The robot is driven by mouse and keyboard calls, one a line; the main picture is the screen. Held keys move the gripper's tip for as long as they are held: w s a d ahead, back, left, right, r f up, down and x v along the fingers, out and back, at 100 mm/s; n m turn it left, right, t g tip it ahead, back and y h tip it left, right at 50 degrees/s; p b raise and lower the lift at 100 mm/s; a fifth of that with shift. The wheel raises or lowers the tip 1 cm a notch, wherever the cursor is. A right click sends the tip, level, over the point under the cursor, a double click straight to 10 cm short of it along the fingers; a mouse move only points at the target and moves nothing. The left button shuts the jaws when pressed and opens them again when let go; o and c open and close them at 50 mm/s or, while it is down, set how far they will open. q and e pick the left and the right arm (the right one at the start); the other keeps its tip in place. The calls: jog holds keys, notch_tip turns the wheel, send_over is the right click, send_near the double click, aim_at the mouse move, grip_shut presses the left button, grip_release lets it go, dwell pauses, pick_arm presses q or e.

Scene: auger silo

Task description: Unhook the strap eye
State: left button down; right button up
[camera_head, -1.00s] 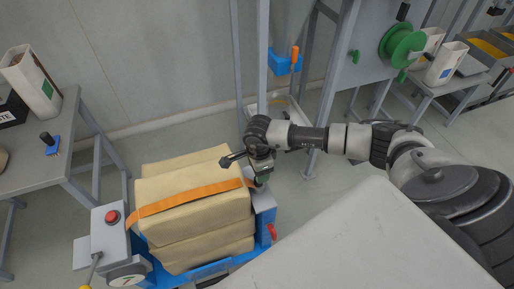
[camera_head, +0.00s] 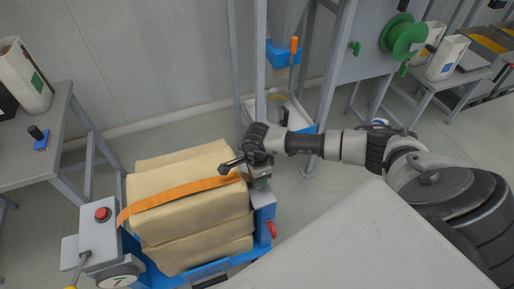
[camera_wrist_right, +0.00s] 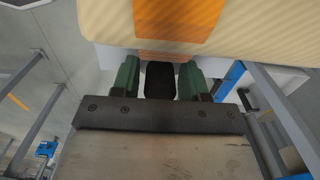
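The orange strap (camera_head: 180,194) runs across the stacked tan sacks (camera_head: 195,220); it also shows in the right wrist view (camera_wrist_right: 178,18). Its right end goes down over the sacks' edge to my right gripper (camera_head: 260,182). In the right wrist view my right gripper's (camera_wrist_right: 160,72) green fingers stand apart, one on each side of a black block (camera_wrist_right: 160,82). A small orange strap end (camera_wrist_right: 163,56) shows just beyond the block, between the fingertips. Slim gaps seem to remain beside the block. The strap eye itself is not clearly visible. My left gripper is in neither view.
The sacks rest on a blue cart (camera_head: 265,212) with a red handle (camera_head: 272,230). A grey box with a red button (camera_head: 103,214) stands at its left. Grey frame posts (camera_head: 261,60) rise behind. A grey table (camera_head: 45,150) stands at left.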

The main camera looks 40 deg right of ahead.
jog(key=shift+c, duration=0.9)
jog(key=shift+r+p, duration=1.85)
jog(key=shift+r, duration=0.7)
